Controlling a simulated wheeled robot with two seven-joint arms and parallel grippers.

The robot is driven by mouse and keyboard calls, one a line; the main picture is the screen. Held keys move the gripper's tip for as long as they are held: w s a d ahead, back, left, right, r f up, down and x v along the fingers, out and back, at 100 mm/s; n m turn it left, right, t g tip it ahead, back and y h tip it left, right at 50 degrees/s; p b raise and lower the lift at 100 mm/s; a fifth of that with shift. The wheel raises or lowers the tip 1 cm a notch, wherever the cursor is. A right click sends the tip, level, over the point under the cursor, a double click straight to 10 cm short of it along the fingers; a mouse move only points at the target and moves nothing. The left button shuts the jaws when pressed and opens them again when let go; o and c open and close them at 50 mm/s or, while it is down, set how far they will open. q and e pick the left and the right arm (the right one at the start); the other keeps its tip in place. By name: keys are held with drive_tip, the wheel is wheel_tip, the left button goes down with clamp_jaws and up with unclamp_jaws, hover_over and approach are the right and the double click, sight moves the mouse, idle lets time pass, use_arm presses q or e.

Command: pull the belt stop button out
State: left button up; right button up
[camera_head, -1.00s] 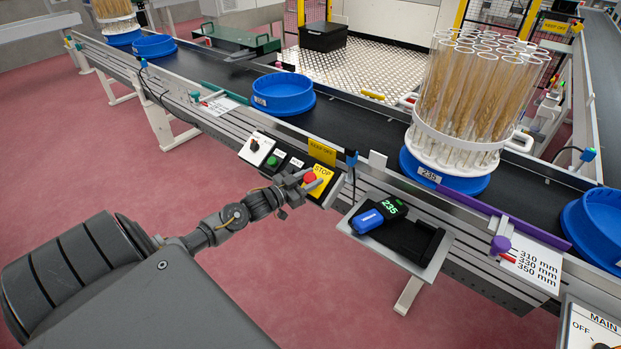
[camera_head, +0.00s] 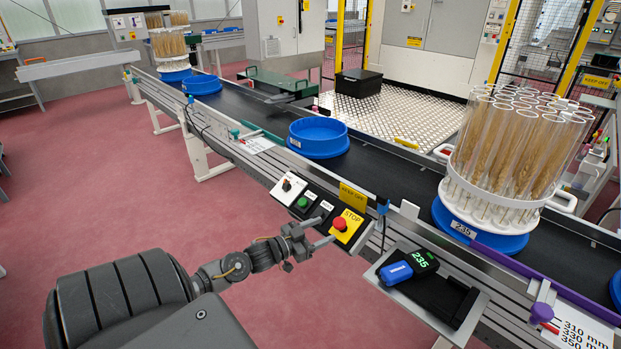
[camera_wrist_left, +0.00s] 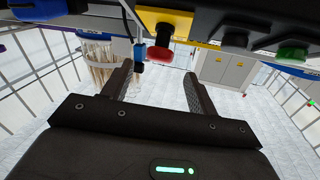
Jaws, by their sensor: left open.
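The red mushroom-shaped stop button (camera_head: 339,223) sits on a yellow STOP plate (camera_head: 352,218) on the front of the conveyor. My left gripper (camera_head: 322,232) is open and empty, just in front of and slightly left of the button in the head view. In the left wrist view the red button (camera_wrist_left: 160,54) shows beyond the fingertips (camera_wrist_left: 159,72), roughly between them. I see no contact. How far out the button stands is hard to tell. My right gripper is not in view.
A green button (camera_head: 303,202) and a switch box (camera_head: 288,188) sit left of the STOP plate. A tray with a display (camera_head: 424,260) and a blue device (camera_head: 396,273) is to the right.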

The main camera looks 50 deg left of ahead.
use_arm(q)
drive_tip(key=shift+v, duration=1.95)
